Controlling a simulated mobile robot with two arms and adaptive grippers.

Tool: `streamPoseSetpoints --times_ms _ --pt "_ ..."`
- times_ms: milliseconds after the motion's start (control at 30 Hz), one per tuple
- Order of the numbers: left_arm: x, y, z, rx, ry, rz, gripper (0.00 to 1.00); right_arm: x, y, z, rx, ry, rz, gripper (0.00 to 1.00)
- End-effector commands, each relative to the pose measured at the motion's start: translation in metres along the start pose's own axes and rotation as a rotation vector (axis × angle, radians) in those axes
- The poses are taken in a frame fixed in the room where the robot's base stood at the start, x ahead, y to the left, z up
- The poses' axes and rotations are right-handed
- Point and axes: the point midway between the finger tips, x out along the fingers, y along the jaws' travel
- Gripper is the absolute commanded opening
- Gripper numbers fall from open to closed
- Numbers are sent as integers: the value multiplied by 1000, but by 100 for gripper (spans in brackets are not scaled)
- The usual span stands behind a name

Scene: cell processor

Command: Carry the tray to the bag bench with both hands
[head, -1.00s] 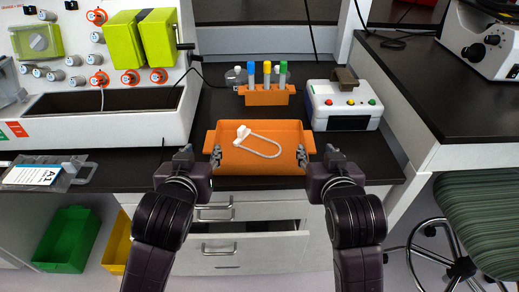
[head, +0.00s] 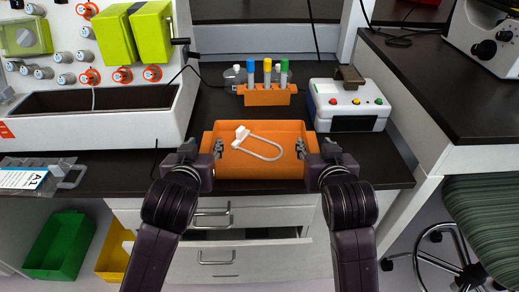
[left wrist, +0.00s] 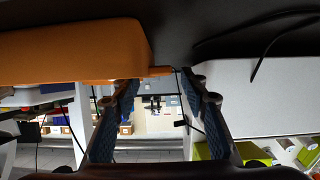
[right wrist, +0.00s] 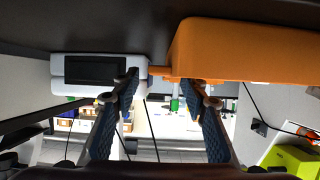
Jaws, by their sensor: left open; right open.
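The orange tray (head: 290,128) sits on the black bench top near its front edge, with a white clamp with a loop (head: 258,144) lying in it. My left gripper (head: 218,149) is open at the tray's left end. In the left wrist view its fingers (left wrist: 155,88) stand apart near the tray's small end handle (left wrist: 160,71). My right gripper (head: 300,149) is open at the tray's right end. In the right wrist view its fingers (right wrist: 158,85) stand on either side of the other end handle (right wrist: 160,72). Whether the fingers touch the handles is not clear.
Behind the tray stand an orange tube rack (head: 266,95) with several capped tubes and a white device with coloured buttons (head: 347,108). A large white machine (head: 100,128) stands left. A labelled bag (head: 28,177) lies at the left front. A green stool (head: 487,215) is at right.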

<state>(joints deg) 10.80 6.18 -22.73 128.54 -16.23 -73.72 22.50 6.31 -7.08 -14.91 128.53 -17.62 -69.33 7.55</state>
Motion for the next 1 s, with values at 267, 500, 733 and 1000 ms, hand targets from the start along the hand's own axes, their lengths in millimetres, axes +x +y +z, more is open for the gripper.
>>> streamPoseSetpoints --times_ms 267,500,733,1000 --pt "29 0 0 0 0 0 41 28 0 0 -1 0 0 41" --pt "31 0 0 -1 1 0 41 31 0 0 0 0 0 41" --pt "31 0 0 -1 0 0 25 31 0 0 0 0 0 25" --pt "31 0 0 0 0 0 0 31 0 0 0 0 0 0"
